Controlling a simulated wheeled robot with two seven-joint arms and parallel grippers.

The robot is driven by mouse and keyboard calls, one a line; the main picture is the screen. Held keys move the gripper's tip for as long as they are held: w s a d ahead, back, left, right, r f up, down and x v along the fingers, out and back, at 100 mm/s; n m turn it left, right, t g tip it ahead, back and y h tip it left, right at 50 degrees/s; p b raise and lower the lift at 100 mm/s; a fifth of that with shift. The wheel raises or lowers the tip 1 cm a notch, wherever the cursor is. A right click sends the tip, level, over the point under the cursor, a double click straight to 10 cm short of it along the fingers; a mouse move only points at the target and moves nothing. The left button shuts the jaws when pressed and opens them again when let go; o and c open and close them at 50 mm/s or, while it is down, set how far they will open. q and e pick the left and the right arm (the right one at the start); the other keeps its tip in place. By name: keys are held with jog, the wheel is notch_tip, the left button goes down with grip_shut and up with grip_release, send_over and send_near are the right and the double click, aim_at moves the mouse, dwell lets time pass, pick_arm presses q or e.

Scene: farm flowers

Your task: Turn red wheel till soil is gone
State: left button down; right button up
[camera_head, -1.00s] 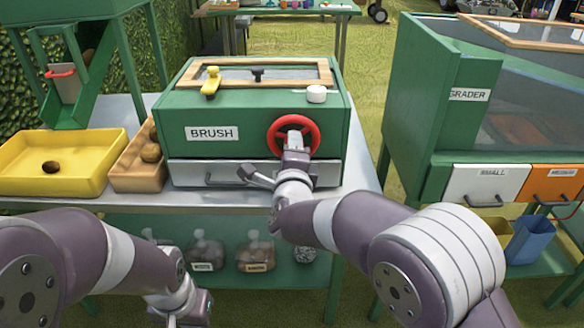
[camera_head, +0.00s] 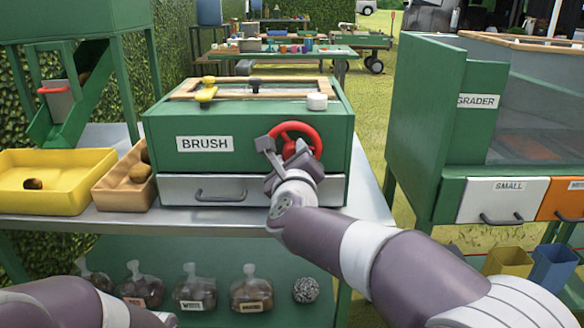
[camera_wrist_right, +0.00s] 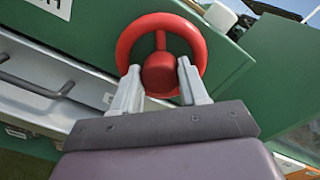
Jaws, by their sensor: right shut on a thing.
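The red wheel (camera_head: 318,142) is on the front right of the green brush machine (camera_head: 245,125), labelled BRUSH. My right gripper (camera_head: 284,150) is at the wheel, covering its lower left part. In the right wrist view, the wheel's red ring (camera_wrist_right: 126,40) and hub (camera_wrist_right: 160,72) show, with my right gripper's (camera_wrist_right: 158,68) two fingers on either side of the hub. It is shut on the wheel. The soil cannot be made out; the top window (camera_head: 250,90) is seen at too low an angle. Only part of my left arm shows at the lower left; its gripper is out of view.
A yellow tray (camera_head: 75,200) and a wooden box (camera_head: 112,195), with brown round things, stand left of the machine. A grey drawer (camera_head: 180,190) is under the wheel. The green grader (camera_head: 425,140) stands right, across a gap. Several bags sit on the lower shelf.

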jog(key=shift+f, duration=0.25)
jog(key=o, duration=1.1)
jog(key=shift+r, duration=0.1)
jog(key=shift+c, duration=0.2)
jog(key=s+p, duration=0.1)
jog(key=s, duration=1.1)
jog(key=shift+s+d+p, duration=0.2)
jog(key=shift+s+p, duration=0.1)
jog(key=shift+s, duration=0.05)
jog(key=shift+r, duration=0.1)
